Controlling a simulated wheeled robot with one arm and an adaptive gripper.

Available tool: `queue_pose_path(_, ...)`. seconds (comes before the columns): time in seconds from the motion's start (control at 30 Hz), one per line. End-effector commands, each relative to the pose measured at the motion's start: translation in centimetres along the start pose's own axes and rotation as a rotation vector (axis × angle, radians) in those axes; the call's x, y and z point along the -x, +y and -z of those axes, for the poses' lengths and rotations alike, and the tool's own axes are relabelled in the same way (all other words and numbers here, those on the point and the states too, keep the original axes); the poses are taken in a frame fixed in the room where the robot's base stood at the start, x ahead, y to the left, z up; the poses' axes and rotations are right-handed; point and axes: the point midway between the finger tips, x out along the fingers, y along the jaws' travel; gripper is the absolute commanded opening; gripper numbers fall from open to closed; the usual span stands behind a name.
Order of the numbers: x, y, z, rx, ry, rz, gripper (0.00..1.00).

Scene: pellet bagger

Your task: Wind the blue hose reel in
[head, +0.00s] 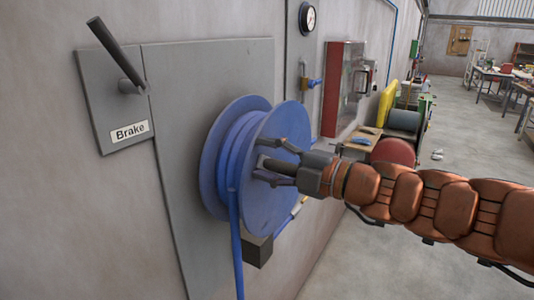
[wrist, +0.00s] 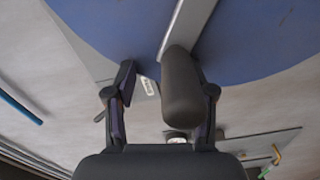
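The blue hose reel (head: 280,125) stands on a grey wall panel, with blue hose (head: 236,245) wound on it and one length hanging down. A dark crank handle (head: 279,166) sticks out from its face; in the wrist view the handle (wrist: 182,92) sits at the end of a grey crank arm (wrist: 190,25). My gripper (head: 279,163) is at the reel face with its fingers on either side of the handle. In the wrist view my gripper (wrist: 168,85) is open, with a clear gap at the left finger; the handle lies close to the right finger, contact unclear.
A brake lever (head: 113,52) on a plate labelled "Brake" is at upper left, tilted up-left. A dark block (head: 258,250) sits below the reel. A red cabinet (head: 343,88) and a gauge (head: 308,18) are on the wall beyond.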

Motion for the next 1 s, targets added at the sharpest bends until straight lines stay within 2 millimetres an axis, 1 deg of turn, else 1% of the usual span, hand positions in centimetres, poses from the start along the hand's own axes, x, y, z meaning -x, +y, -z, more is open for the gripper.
queue_pose_path(0.03,0.0,0.6,0.1,0.004,-0.001,-0.001,0.52)
queue_pose_path(0.1,0.0,1.1,0.2,0.003,-0.001,-0.002,0.52)
queue_pose_path(0.2,0.0,1.4,0.3,0.002,0.0,-0.002,0.52)
queue_pose_path(0.6,0.2,1.6,0.3,0.0,-0.002,-0.001,0.52)
queue_pose_path(1.0,2.4,1.6,0.3,-0.001,-0.001,0.001,0.52)
